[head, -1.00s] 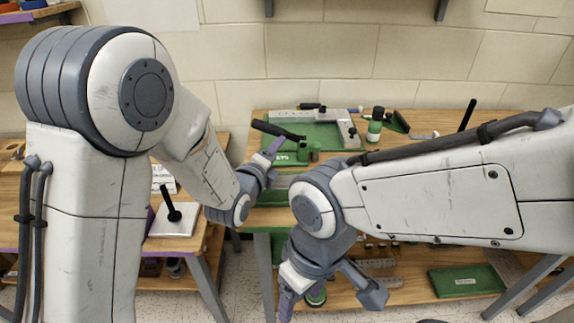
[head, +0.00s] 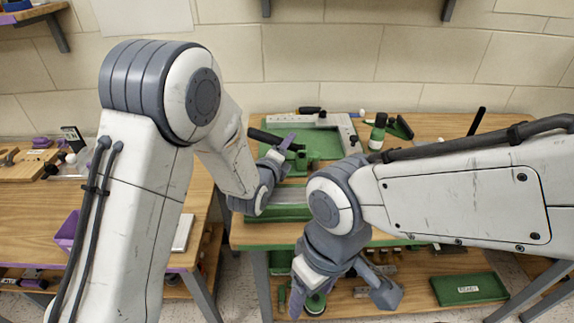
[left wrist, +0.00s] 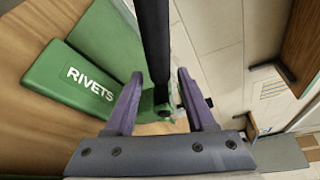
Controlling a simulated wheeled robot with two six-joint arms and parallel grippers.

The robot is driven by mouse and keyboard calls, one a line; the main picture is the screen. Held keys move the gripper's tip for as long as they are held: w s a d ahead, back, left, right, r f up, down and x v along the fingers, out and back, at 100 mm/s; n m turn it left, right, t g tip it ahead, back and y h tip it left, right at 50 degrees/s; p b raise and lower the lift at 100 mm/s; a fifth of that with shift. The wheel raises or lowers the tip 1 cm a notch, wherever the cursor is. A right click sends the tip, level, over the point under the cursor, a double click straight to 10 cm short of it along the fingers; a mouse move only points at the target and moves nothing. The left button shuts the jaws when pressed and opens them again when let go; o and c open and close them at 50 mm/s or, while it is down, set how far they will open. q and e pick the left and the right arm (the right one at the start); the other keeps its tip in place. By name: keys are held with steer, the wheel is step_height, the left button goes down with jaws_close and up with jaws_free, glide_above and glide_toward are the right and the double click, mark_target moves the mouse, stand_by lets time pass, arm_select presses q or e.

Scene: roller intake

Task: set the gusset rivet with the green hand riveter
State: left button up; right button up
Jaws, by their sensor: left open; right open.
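The green hand riveter (head: 302,157) appears to stand on the far bench, its long black handle (head: 262,135) sticking out left. My left gripper (head: 284,146) is at this handle. In the left wrist view the black handle (left wrist: 153,45) runs between the open purple fingers (left wrist: 160,80), which are not shut on it. A green part shows at its lower end. My right gripper (head: 303,298) is open and points down in front of the bench, partly hidden by its own wrist. A pale angled frame (head: 346,133) lies behind the riveter. I cannot make out the gusset rivet.
A green box marked RIVETS (left wrist: 80,80) lies beside the left gripper. A green bin (head: 468,289) is on the lower shelf. Another table (head: 35,210) stands left.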

arm_select(q)
steer(key=shift+d, duration=0.2)
jaws_close()
steer(key=shift+r, duration=0.1)
stand_by(1.0)
